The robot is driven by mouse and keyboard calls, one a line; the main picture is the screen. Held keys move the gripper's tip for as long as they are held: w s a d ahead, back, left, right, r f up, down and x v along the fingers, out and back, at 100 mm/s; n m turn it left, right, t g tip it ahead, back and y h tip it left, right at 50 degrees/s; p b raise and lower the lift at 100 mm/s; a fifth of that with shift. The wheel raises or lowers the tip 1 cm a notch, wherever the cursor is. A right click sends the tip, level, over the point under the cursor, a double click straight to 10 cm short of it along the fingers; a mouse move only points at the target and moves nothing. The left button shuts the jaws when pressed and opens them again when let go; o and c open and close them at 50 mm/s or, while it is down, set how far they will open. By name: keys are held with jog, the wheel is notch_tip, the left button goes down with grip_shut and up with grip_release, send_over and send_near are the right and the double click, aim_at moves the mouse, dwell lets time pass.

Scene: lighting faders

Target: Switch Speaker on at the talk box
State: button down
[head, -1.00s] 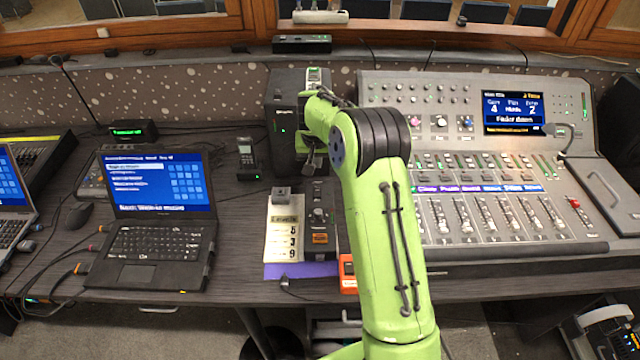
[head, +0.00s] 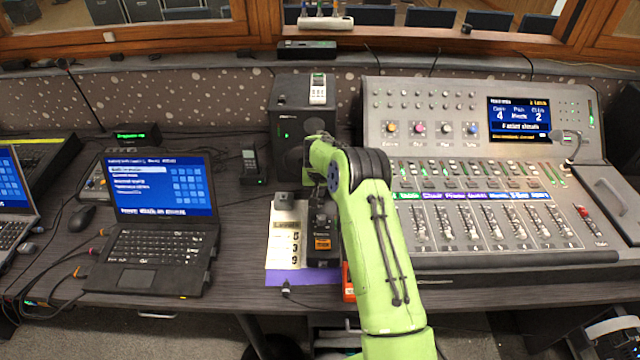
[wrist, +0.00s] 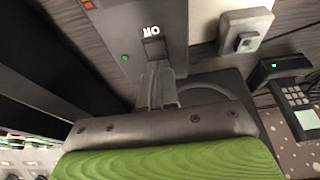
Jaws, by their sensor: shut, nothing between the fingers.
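The talk box, a small dark grey box (head: 322,256) with an orange button, stands on the desk beside a paper sheet. In the wrist view its face (wrist: 135,20) fills the top middle, with a white "ON" mark upside down and a small green light. My gripper (wrist: 158,92) is shut and empty, its fingertips close to the box face just by the mark. I cannot tell whether they touch it. In the head view my gripper (head: 319,205) is over the far end of the box and hides its upper controls, so the switch position cannot be seen.
A black speaker-like cabinet (head: 288,120) stands behind the box, and a handset (head: 250,165) stands back left. A laptop (head: 160,200) is at left, a large fader console (head: 480,240) at right. A paper sheet (head: 283,245) with a grey clip adjoins the box.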

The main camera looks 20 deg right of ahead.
jog(key=shift+f, duration=0.15)
jog(key=shift+w+f+b, duration=0.1)
jog(key=shift+f+b, duration=0.2)
jog(key=shift+b, duration=0.2)
jog(key=shift+r, duration=0.2)
jog(key=shift+s+a+f, duration=0.1)
jog(key=shift+s+f, duration=0.05)
jog(key=shift+s, duration=0.2)
jog(key=shift+s+a, duration=0.25)
jog(key=shift+s, duration=0.3)
